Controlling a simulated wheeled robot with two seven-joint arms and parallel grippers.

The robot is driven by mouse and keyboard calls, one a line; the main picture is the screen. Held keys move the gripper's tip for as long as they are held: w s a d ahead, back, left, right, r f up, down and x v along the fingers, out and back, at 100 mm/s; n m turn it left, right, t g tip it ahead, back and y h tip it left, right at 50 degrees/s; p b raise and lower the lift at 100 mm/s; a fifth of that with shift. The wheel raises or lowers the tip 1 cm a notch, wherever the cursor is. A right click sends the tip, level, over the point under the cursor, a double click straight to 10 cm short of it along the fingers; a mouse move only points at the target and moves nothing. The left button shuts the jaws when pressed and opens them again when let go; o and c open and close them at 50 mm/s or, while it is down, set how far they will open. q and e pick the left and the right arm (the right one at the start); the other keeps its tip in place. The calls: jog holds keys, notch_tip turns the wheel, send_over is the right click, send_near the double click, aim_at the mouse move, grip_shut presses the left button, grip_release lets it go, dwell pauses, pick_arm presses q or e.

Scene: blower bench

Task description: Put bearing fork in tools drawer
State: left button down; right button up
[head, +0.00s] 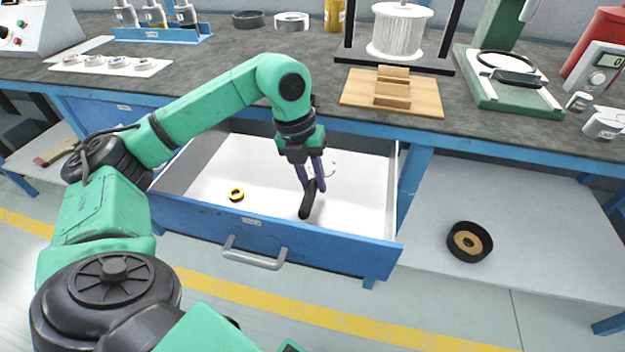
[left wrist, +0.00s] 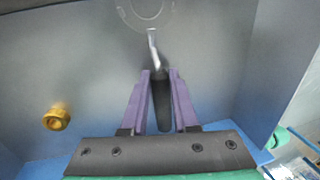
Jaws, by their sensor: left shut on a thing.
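The bearing fork has a black handle (head: 307,205) and a thin metal shaft that ends in a pale, curved head. My left gripper (head: 311,184) is shut on the fork's handle, inside the open tools drawer. In the left wrist view the purple fingers (left wrist: 159,78) lie on both sides of the black handle (left wrist: 162,100), and the curved head shows at the top edge. The tools drawer (head: 215,215) is pulled out, with a blue front and a white floor. I cannot tell whether the fork touches the floor. My right gripper is not in view.
A yellow ring (head: 236,195) lies at the left in the drawer and also shows in the left wrist view (left wrist: 57,118). The workbench (head: 240,70) edge is behind the drawer. Much of the drawer floor is bare.

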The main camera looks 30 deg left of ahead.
aim_at(301, 193)
pick_arm(q)
jog(key=shift+f, duration=0.1)
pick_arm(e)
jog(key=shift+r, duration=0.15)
pick_arm(q)
jog(key=c, duration=0.7)
grip_release()
jog(key=shift+r, duration=0.35)
jog(key=p+v, duration=0.3)
jog(key=v, duration=0.8)
jog(key=shift+a+r, duration=0.15)
jog(key=shift+r, duration=0.1)
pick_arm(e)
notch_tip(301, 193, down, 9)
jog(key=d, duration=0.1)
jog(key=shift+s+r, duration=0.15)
